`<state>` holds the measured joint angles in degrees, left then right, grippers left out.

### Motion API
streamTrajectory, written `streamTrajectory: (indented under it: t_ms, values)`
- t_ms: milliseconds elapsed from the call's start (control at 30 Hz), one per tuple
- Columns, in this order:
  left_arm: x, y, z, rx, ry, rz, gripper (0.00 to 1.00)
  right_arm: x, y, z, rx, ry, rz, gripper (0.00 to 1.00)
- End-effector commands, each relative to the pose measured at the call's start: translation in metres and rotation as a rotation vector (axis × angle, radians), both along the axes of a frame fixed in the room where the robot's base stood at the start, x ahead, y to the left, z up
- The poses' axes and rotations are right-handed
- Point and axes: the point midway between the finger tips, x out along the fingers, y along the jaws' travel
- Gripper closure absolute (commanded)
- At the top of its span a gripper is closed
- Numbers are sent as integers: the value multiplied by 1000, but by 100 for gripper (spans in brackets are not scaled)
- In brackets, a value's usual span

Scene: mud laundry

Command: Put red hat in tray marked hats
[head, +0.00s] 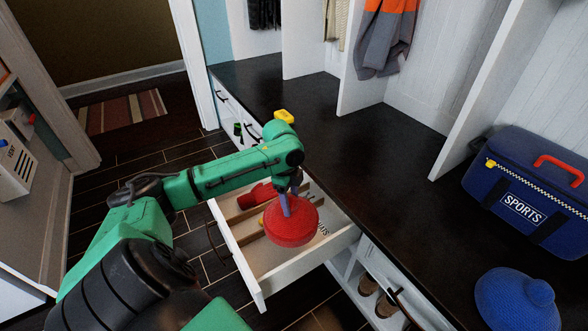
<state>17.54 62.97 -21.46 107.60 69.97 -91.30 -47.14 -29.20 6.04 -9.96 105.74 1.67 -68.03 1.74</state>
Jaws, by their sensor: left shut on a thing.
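The red hat (292,224) hangs from my left gripper (292,192), which is shut on it from above. The hat is over a pulled-out white drawer (262,285) with wooden dividers. It hides much of the drawer's inside, and I cannot tell whether it touches the drawer. Dark lettering shows on the drawer floor right of the hat, partly covered, and I cannot read it fully. Another red item (257,194) lies in a farther compartment. My right gripper is not in view.
A blue knitted hat (517,298) and a blue SPORTS bag (530,190) sit on the dark bench (385,190) at right. Shoes (386,304) stand in a cubby below. Jackets (385,35) hang behind. Dark tiled floor lies left of the drawer.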

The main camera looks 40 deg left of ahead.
Motion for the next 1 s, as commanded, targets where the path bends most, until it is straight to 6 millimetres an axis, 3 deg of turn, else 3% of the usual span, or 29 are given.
streamTrajectory:
  t_ms: [33,400,567,700,967,1000]
  values:
    - [0,-1,-18,-2,0,1,100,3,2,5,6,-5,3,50]
    - [0,-1,-95,0,-1,2,100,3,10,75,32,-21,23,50]
    - [0,-1,-111,0,-1,0,100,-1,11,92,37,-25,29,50]
    - [0,0,-137,1,0,2,100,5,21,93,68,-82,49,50]
    - [0,-1,-138,2,-2,0,100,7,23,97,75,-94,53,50]
    - [0,-1,-138,2,-2,0,40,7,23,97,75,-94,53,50]
